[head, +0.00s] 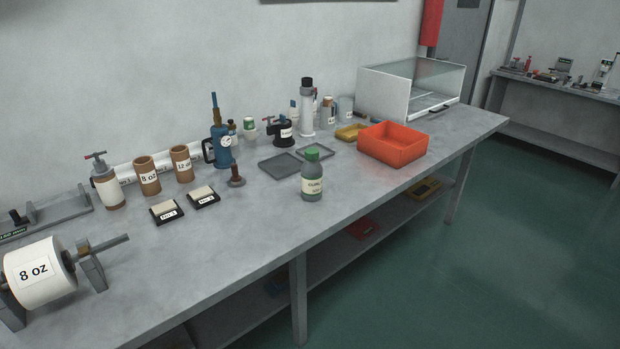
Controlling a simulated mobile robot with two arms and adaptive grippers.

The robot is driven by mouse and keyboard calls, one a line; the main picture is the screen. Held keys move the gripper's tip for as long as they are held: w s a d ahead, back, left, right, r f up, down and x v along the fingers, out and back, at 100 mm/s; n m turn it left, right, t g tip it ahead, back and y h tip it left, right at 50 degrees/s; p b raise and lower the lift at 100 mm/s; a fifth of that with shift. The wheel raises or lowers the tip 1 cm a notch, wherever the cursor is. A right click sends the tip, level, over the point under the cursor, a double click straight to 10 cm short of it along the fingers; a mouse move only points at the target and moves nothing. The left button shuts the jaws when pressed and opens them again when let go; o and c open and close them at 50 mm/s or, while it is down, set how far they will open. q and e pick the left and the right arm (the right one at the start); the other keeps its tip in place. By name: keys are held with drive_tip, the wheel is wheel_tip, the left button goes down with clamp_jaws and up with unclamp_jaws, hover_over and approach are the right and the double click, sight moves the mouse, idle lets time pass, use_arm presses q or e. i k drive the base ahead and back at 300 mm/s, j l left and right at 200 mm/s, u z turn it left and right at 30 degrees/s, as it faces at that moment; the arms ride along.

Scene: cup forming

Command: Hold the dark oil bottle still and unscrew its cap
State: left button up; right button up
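The label's text is only partly readable. Nothing touches the bottle. Neither of my grippers shows in the head view.
An orange-red bin (392,144) stands right of the bottle. Two flat grey trays (281,164) lie behind it. The grey bench (260,236) is clear in front and left of the bottle.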

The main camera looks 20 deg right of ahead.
sight(311, 169)
drive_tip(key=i+l+u, duration=0.15)
drive_tip(key=l, duration=0.3)
drive_tip(key=i+l+u, duration=0.15)
drive_tip(key=l, duration=0.3)
drive_tip(key=l+u, duration=0.1)
drive_tip(key=l, duration=0.35)
drive_tip(key=i+l+u, duration=0.15)
drive_tip(key=l, duration=0.3)
